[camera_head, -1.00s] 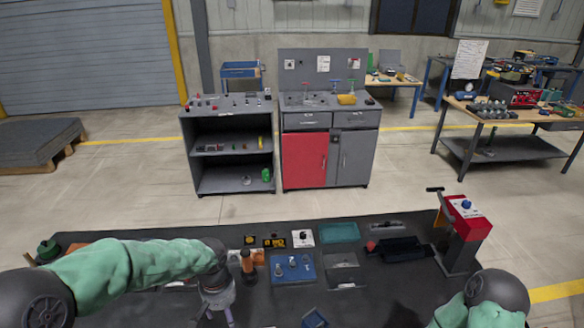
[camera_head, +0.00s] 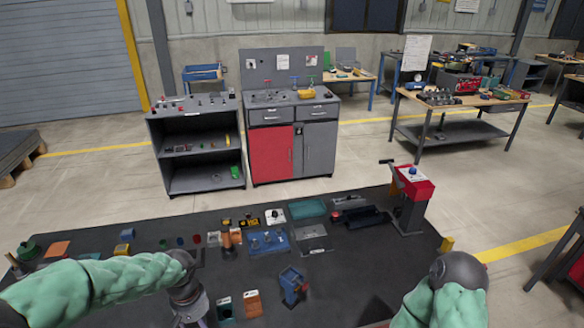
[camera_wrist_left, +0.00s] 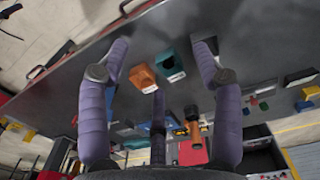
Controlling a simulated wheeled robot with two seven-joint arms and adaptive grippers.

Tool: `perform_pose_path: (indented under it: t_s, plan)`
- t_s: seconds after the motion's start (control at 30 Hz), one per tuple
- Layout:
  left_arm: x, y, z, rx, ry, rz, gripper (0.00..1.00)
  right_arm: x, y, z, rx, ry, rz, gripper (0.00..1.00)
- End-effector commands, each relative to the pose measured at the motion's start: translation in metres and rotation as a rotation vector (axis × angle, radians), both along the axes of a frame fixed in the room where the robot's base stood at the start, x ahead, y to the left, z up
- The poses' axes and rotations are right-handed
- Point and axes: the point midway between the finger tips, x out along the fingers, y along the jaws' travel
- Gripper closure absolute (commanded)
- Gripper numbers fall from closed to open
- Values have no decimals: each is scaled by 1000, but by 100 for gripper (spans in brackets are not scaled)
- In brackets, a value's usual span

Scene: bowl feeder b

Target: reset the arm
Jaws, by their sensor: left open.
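My left arm, in a green sleeve, comes in from the left over the dark table (camera_head: 350,285) in the head view. My left gripper (camera_head: 195,318) is at the bottom edge, partly cut off. In the left wrist view the left gripper (camera_wrist_left: 163,50) has its purple fingers spread apart with nothing between them. An orange bin (camera_wrist_left: 142,77) and a teal bin (camera_wrist_left: 170,65) show beyond the fingers, apart from them. My right arm shows at the bottom right of the head view. Its gripper is out of the picture.
A blue holder (camera_head: 292,284) stands near the table's front middle. A blue tray (camera_head: 268,243), a teal tray (camera_head: 307,209) and a black tray (camera_head: 362,218) lie farther back. A red-topped press (camera_head: 412,190) stands at the right edge. The table's right front looks clear.

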Motion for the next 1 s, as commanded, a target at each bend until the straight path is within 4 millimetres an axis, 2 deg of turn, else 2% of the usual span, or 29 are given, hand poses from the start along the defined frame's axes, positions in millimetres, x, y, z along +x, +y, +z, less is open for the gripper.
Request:
perform_pose_path:
  t_s: [0.37, 0.57, 0.77, 1.0]
  plan:
    - [-4, -28, -56, -86, 13, -44, 35, 1, 0, -12, 0, -2, -1, 30]
    - [-11, -51, -100, -154, 15, -68, 35, 0, 0, -21, 0, -1, 0, 30]
    - [-28, -84, -169, -250, 15, -82, 35, 1, 0, -37, 0, -1, 0, 30]
    - [-64, -120, -255, -337, -2, -67, 35, 1, 0, -59, 0, -1, 0, 30]
